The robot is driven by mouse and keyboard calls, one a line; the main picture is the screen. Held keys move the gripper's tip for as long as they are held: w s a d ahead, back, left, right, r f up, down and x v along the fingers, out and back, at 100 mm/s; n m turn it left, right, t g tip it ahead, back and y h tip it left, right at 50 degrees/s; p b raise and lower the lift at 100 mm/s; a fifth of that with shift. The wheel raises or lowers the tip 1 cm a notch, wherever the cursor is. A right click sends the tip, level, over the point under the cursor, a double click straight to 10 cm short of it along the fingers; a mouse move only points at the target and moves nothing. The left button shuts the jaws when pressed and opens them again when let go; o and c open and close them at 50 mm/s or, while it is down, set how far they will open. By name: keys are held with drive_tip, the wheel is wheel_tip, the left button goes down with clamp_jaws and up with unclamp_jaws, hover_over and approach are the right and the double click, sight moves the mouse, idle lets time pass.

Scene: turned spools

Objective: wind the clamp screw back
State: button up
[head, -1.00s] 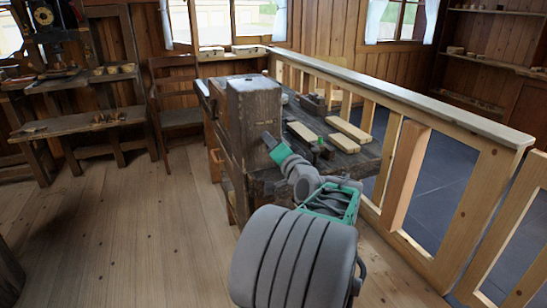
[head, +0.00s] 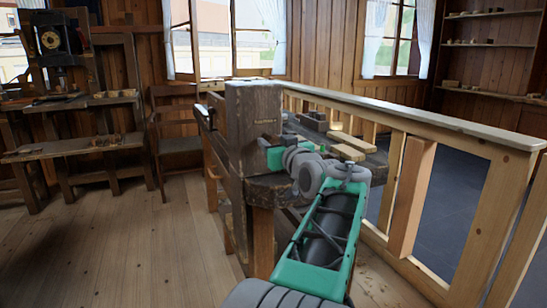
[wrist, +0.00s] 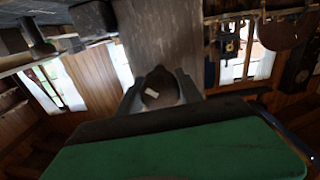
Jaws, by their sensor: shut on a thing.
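The clamp screw shows in the wrist view as a dark rounded knob (wrist: 155,92) with a small pale mark, in front of a tall grey wooden block. My gripper (wrist: 152,90) is shut on this knob, with a grey finger on each side of it. In the head view my gripper (head: 265,146) is at the right face of the upright wooden block (head: 250,108) at the near end of the workbench. The screw cannot be made out there, and the gripper and wrist cover that spot.
Pale wooden strips (head: 349,146) and a dark block (head: 313,121) lie on the bench top beyond my wrist. A wooden railing (head: 410,125) runs along the right. A chair (head: 175,130) and a low bench (head: 75,148) stand at left. The floor at left is clear.

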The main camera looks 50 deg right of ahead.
drive_tip(key=n+b, duration=0.3)
drive_tip(key=n, duration=0.1)
drive_tip(key=shift+b, duration=0.4)
drive_tip(key=shift+r, duration=0.1)
drive_tip(key=o, duration=1.4)
drive_tip(key=shift+d, duration=0.1)
drive_tip(key=shift+c, duration=0.2)
drive_tip(key=p+v, duration=0.1)
drive_tip(key=v, duration=0.6)
drive_tip(key=shift+s+a, duration=0.2)
drive_tip(key=shift+s, duration=0.1)
